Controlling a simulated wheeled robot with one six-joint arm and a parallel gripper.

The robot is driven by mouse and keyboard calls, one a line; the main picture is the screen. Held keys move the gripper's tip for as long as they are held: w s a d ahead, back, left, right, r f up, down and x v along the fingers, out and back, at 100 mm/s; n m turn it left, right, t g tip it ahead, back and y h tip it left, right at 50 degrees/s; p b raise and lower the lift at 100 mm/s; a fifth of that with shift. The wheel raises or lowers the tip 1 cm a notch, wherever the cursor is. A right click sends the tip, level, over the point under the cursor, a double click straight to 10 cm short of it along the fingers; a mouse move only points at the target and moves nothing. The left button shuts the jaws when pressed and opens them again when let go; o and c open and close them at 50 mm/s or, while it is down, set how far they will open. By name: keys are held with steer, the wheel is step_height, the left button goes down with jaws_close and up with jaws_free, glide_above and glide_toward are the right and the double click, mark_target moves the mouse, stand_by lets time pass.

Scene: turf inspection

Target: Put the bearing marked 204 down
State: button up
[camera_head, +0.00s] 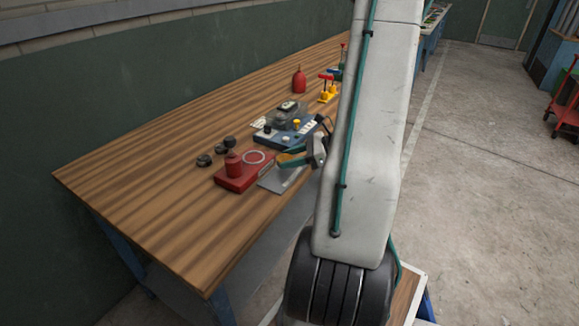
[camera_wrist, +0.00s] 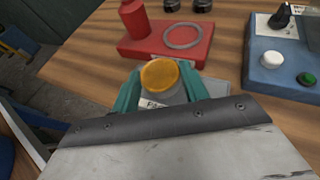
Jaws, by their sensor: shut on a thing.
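My gripper (camera_wrist: 160,84) is shut on a round piece with an orange top (camera_wrist: 160,73), held between its teal fingers. I take this piece for the bearing; no 204 mark is readable on it. In the head view, my gripper (camera_head: 291,158) is over the front edge area of the wooden bench, beside the red block. A grey plate (camera_head: 283,180) lies below it, and a partly hidden white label shows near the fingers in the wrist view. I cannot tell whether the held piece touches the plate.
The red block (camera_wrist: 165,42) carries a red cylinder (camera_wrist: 134,18) and a pale ring (camera_wrist: 184,35). A blue box (camera_wrist: 283,62) with buttons stands to the right. A red bottle (camera_head: 299,80) stands farther back. The bench's (camera_head: 150,190) near left is clear.

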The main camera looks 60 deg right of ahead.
mark_target(290, 173)
steer(key=shift+w+d+f, duration=0.1)
steer(key=shift+w+f, duration=0.1)
steer(key=shift+f, duration=0.7)
steer(key=shift+w+d+f, duration=0.1)
steer(key=shift+w+f, duration=0.05)
steer(key=shift+f, duration=0.7)
steer(key=shift+f, duration=0.1)
steer(key=o, duration=1.2)
